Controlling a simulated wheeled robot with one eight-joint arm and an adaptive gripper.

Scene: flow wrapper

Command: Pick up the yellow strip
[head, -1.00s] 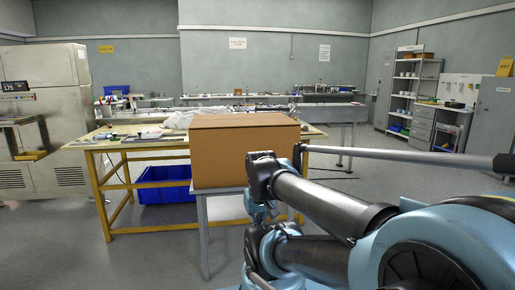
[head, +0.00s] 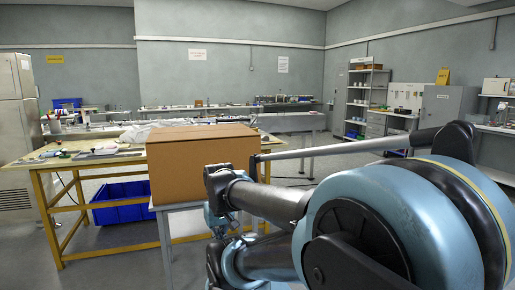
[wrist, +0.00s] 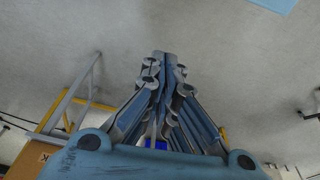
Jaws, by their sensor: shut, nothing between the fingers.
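I cannot make out a yellow strip in the head view or the wrist view. My gripper (wrist: 160,58) shows in the wrist view with its fingers drawn together at the tips and nothing between them. It hangs in free space, with grey floor or wall surface behind it.
A brown cardboard box (head: 200,165) stands on a small grey stand in front of my arm. Behind it is a yellow-framed workbench (head: 55,166) with small items on top and a blue bin (head: 120,203) below. Shelves (head: 366,95) stand far right. Floor at left front is clear.

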